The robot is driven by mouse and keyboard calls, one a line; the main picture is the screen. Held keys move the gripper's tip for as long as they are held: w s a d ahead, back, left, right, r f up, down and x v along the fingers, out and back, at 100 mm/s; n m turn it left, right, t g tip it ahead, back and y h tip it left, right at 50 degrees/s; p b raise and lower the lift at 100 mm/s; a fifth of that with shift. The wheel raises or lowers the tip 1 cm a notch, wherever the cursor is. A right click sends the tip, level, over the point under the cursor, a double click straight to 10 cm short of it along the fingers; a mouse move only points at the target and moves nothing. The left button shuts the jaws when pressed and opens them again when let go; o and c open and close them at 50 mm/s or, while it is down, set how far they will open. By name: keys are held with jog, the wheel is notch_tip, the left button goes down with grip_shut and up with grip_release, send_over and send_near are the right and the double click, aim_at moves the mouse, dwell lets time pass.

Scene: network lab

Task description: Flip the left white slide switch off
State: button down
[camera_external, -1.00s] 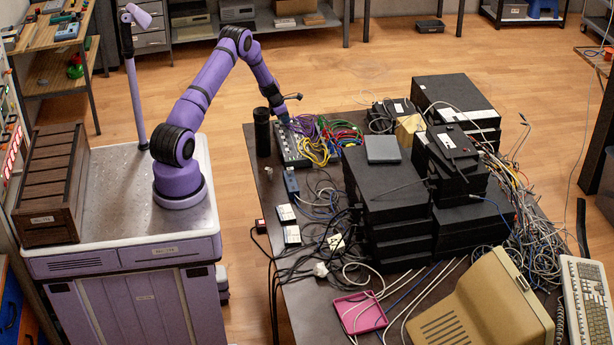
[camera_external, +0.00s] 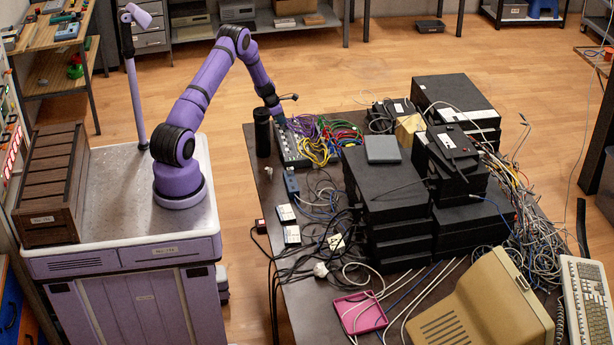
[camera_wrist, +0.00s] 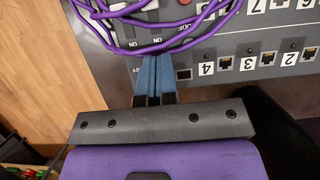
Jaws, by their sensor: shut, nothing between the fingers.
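A grey switch panel (camera_external: 293,154) with numbered ports lies on the table below my gripper (camera_external: 281,122). In the wrist view, my gripper (camera_wrist: 153,88) has its two blue fingers pressed together, with nothing between them. The fingertips are over the panel's left part (camera_wrist: 196,36), beside printed ON, OFF and MODE labels. The fingers and purple cables cover much of this part. I cannot clearly make out the left white slide switch or its position, nor whether the fingertips touch it.
Purple cables (camera_wrist: 105,44) loop across the panel close to the fingers. Numbered ports (camera_wrist: 225,62) run to the right. A black cylinder (camera_external: 262,132) stands left of the panel. Yellow cables (camera_external: 316,150) and stacked black boxes (camera_external: 385,200) are to the right. Wooden floor lies left of the table.

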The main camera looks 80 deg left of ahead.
jog(key=v, duration=1)
jog(key=w+d+r+m, duration=0.4)
jog(key=d+r, duration=0.3)
jog(key=r, duration=0.2)
jog(key=w+d+r+m, duration=0.3)
jog(key=d+r+m, duration=0.1)
jog(key=d+r, duration=0.45)
jog(key=s+d+r+m+h, duration=0.1)
jog(key=d+r+m, duration=0.7)
jog(key=d+r, duration=0.65)
jog(key=s+d+r+m, duration=0.4)
jog(key=s+d+m, duration=0.15)
jog(key=d, duration=0.35)
jog(key=s+d+r+m, duration=0.3)
jog(key=s+d+m, duration=0.25)
jog(key=d, duration=0.25)
jog(key=s+d+m, duration=0.4)
jog(key=s, duration=0.4)
jog(key=s+d+m+y, duration=0.1)
jog(key=s+d+m, duration=0.3)
jog(key=s, duration=0.4)
jog(key=shift+s+d+r+m+t, duration=0.2)
jog(key=shift+d+m+t, duration=0.2)
jog(key=shift+m, duration=0.1)
